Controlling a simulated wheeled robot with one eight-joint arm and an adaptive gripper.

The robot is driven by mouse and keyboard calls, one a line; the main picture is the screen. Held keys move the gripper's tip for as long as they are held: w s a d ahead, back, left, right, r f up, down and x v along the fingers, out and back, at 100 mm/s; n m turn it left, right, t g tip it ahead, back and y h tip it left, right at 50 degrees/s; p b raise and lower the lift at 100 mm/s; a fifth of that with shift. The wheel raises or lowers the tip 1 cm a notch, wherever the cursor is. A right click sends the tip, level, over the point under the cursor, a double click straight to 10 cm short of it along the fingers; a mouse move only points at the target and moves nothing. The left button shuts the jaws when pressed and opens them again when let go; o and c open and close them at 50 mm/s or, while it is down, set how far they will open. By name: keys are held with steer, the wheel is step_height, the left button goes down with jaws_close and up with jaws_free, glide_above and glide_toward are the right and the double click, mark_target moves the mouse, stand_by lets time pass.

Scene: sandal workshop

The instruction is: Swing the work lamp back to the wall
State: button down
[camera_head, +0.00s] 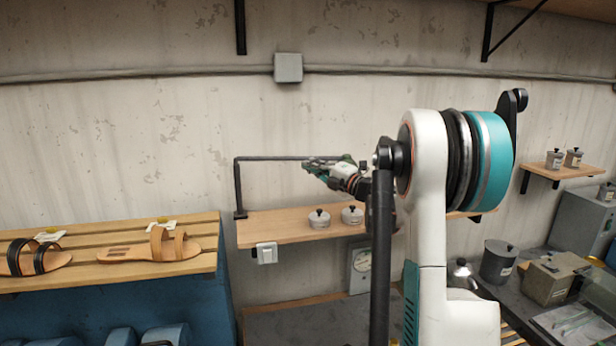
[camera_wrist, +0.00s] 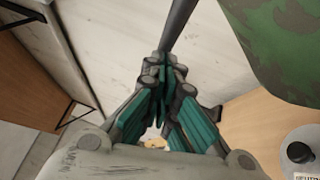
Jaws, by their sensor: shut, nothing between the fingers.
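The work lamp has a thin black arm (camera_head: 280,158) that runs level from an upright post (camera_head: 238,185) at the left end of the wall shelf. In the wrist view its dark bar (camera_wrist: 178,22) runs up from the fingertips. A worn green surface at the upper right of the wrist view looks like the lamp head (camera_wrist: 295,45); in the head view it is mostly hidden behind my gripper and arm. My gripper (camera_head: 308,167) is shut and empty, just under the lamp arm. In the wrist view its fingertips (camera_wrist: 167,65) overlap the bar; I cannot tell whether they touch it.
The wooden wall shelf (camera_head: 275,231) holds lidded grey pots (camera_head: 319,218) below my gripper. A switch box (camera_head: 266,253) hangs at its front. Sandals (camera_head: 155,248) lie on a slatted bench (camera_head: 120,225) at left. A cluttered worktop with a dark canister (camera_head: 498,262) stands at right.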

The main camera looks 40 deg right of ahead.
steer(key=w+d+n+y, duration=0.1)
steer(key=w+d+y, duration=0.1)
steer(key=shift+w+d+b, duration=0.3)
steer(key=shift+w+d, duration=0.05)
steer(key=shift+w, duration=0.05)
steer(key=shift+w+d+r, duration=0.15)
steer(key=shift+w+d, duration=0.5)
steer(key=shift+w, duration=0.15)
